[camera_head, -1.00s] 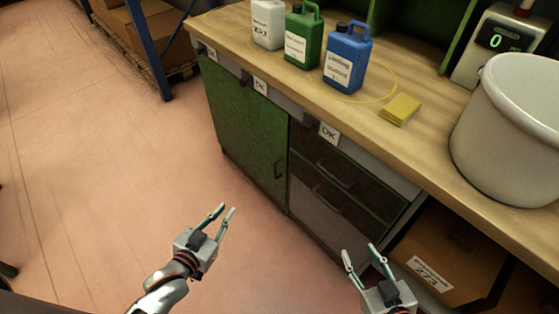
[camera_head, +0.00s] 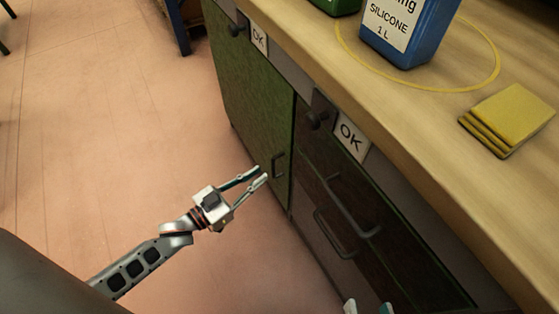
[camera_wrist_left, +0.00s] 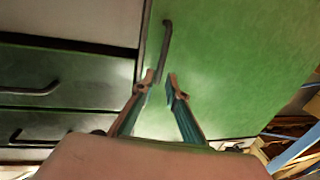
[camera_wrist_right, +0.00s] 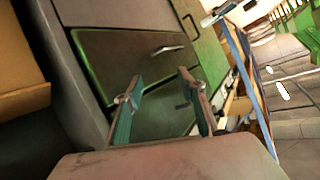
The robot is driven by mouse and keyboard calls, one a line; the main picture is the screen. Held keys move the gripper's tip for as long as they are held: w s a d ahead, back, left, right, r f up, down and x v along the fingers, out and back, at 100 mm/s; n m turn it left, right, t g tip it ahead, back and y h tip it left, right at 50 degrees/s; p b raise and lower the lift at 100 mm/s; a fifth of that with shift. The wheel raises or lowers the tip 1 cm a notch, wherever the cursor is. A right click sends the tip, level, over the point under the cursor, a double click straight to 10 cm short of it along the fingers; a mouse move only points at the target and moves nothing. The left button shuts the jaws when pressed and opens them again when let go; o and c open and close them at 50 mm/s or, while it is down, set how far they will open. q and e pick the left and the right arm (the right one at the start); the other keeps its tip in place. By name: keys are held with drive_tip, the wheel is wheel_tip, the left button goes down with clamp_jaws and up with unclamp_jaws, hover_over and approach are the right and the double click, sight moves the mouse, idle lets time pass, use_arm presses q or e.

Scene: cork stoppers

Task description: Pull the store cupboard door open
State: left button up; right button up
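The store cupboard's green door (camera_head: 250,95) is shut in the head view. Its dark bar handle (camera_head: 278,165) is near the door's right edge; it also shows in the left wrist view (camera_wrist_left: 166,45). My left gripper (camera_head: 262,174) is open and empty, its fingertips close in front of the handle. In the left wrist view the fingers (camera_wrist_left: 162,80) are apart, with the handle's lower end between or just beyond the tips; I cannot tell if they touch. My right gripper (camera_head: 368,309) shows only fingertips at the bottom edge; in the right wrist view (camera_wrist_right: 156,85) it is open and empty, facing the drawers.
Drawers with dark handles (camera_head: 346,207) stand right of the door. On the bench top are a blue bottle (camera_head: 408,30), a green bottle and yellow sponges or cloths (camera_head: 510,118). The pink floor (camera_head: 110,130) left of the door is clear.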

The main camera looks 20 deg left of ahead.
sight(273, 176)
use_arm(q)
drive_tip(key=shift+b+x, duration=0.6)
drive_tip(key=shift+x, duration=2.7)
use_arm(e)
drive_tip(key=shift+s+a+f+m, duration=0.1)
drive_tip(key=shift+s+a+m, duration=0.1)
drive_tip(key=shift+a+m, duration=0.2)
drive_tip(key=shift+s+a+f+m, duration=0.1)
drive_tip(key=shift+s+a+m, duration=0.05)
drive_tip(key=shift+a+m, duration=0.2)
use_arm(q)
clamp_jaws()
